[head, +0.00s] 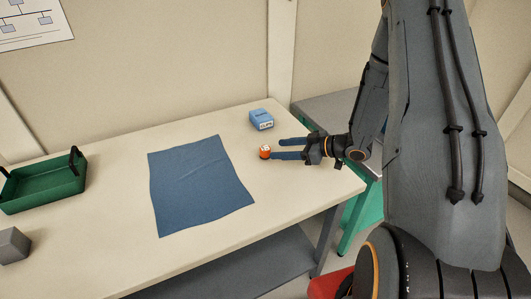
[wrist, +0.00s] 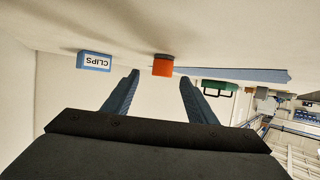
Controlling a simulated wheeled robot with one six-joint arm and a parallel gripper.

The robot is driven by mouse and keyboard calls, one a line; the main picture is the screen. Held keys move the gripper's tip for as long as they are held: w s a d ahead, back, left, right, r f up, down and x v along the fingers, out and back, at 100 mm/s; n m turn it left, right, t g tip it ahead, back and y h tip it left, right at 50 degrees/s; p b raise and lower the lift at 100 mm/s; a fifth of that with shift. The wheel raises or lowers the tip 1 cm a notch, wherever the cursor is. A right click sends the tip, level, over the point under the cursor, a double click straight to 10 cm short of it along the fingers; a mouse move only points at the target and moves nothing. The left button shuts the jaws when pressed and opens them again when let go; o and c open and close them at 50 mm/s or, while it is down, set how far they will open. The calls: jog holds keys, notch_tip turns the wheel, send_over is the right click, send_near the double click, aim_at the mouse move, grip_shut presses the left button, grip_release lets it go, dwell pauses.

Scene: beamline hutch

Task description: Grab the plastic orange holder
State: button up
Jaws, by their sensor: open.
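The small orange holder (head: 265,152) stands on the table, right of the blue cloth, with a whitish top in the head view. My gripper (head: 274,148) is open and low over the table, its fingers pointing left toward the holder. In the wrist view the orange holder (wrist: 163,65) shows ahead of the gap between the two fingers (wrist: 158,78). I cannot tell whether the fingertips reach beside it; nothing is held.
A blue cloth (head: 200,187) lies mid-table. A green tray (head: 45,189) and a grey block (head: 13,246) are at the left. The table (head: 115,235) is otherwise clear.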

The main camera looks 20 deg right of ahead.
aim_at(265, 148)
jog(key=p+x, duration=0.2)
jog(key=x, duration=0.4)
jog(key=shift+s+a, duration=0.15)
jog(key=shift+a, duration=0.1)
jog(key=shift+w+a+f+p, duration=0.2)
jog(key=shift+w+a+p, duration=0.1)
jog(key=shift+w, duration=0.05)
jog(key=c, duration=1.2)
